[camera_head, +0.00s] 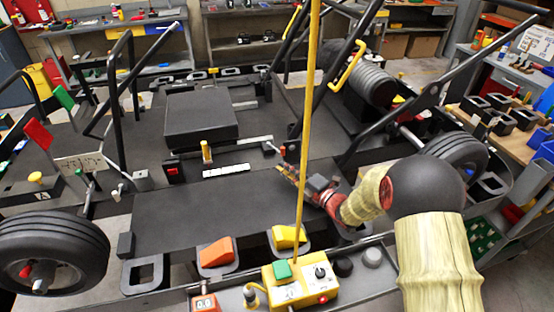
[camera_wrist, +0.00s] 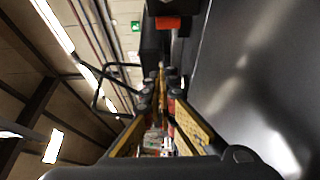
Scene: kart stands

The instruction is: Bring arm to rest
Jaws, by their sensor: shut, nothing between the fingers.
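My arm comes up from the lower right of the head view, with pale yellow sleeves, a dark round elbow and a red wrist section. My gripper (camera_head: 284,168) points up and left, over the dark flat deck of the kart frame. The wrist view shows its two fingers (camera_wrist: 159,76) close together, with nothing held between them. A dark, shiny surface fills the right of the wrist view, close beside the fingers. Whether the fingertips touch anything cannot be told.
A yellow pole (camera_head: 307,120) rises close beside my gripper from a yellow control box (camera_head: 297,284). Orange (camera_head: 217,252) and yellow (camera_head: 289,236) wedges sit in front. A wheel (camera_head: 455,160) and black bars stand right. The deck (camera_head: 200,215) left of my gripper is mostly clear.

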